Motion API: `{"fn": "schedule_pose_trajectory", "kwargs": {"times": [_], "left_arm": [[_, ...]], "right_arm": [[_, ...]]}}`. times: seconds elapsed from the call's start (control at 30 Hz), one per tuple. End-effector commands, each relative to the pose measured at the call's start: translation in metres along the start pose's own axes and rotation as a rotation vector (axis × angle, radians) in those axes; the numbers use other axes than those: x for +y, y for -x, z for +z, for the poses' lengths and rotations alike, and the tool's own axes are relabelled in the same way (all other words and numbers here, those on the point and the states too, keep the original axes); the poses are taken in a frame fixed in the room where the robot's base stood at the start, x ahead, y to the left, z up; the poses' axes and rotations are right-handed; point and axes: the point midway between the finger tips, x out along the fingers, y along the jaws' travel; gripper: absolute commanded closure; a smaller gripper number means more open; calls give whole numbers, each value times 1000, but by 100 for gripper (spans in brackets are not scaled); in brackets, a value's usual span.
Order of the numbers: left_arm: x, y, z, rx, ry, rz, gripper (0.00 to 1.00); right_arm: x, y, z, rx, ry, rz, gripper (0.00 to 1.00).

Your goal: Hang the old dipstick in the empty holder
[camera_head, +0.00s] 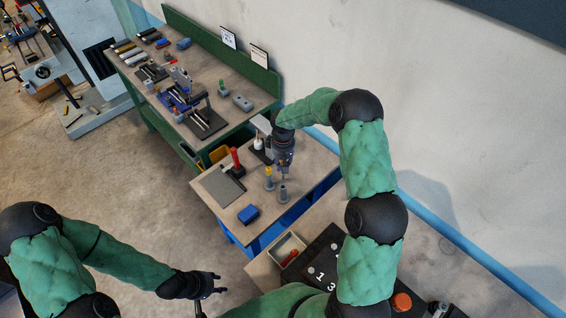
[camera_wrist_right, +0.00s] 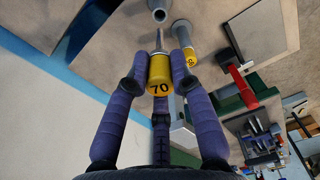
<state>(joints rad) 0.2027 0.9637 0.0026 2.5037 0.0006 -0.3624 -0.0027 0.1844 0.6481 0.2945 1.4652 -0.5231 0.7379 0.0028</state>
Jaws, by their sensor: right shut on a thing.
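My right gripper (camera_head: 285,168) is over the small wooden-topped table, and its fingers (camera_wrist_right: 160,72) are shut on a yellow-handled dipstick marked 70 (camera_wrist_right: 160,74). Its thin metal rod (camera_wrist_right: 159,40) points toward a grey holder (camera_wrist_right: 158,14) that looks empty; I cannot tell whether the tip is inside. In the head view this grey holder (camera_head: 283,194) stands just below the gripper. Beside it another grey holder (camera_head: 269,184) carries a second yellow-topped dipstick (camera_wrist_right: 182,34), whose marking is hard to read. My left gripper (camera_head: 217,284) is open and empty, low in the head view, away from the table.
The small table (camera_head: 225,206) also bears a blue block (camera_head: 249,214), a dark plate (camera_head: 225,188), a red-handled tool (camera_head: 236,158) and a grey stand with a white piece (camera_head: 259,142). A crowded workbench (camera_head: 235,87) stands behind. A tray (camera_head: 274,250) is nearer.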

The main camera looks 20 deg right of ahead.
Motion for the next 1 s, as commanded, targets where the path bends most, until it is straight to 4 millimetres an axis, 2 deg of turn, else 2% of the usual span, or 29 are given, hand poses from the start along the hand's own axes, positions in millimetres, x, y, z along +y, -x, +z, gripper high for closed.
{"fn": "schedule_pose_trajectory", "kwargs": {"times": [0.5, 1.0], "left_arm": [[-6, -16, -1, 1, 0, 0, 60], [-16, -45, -2, 1, 0, 0, 60]], "right_arm": [[0, -37, 0, 0, 1, 0, 100], [0, -72, 0, 0, 1, 0, 100]]}}
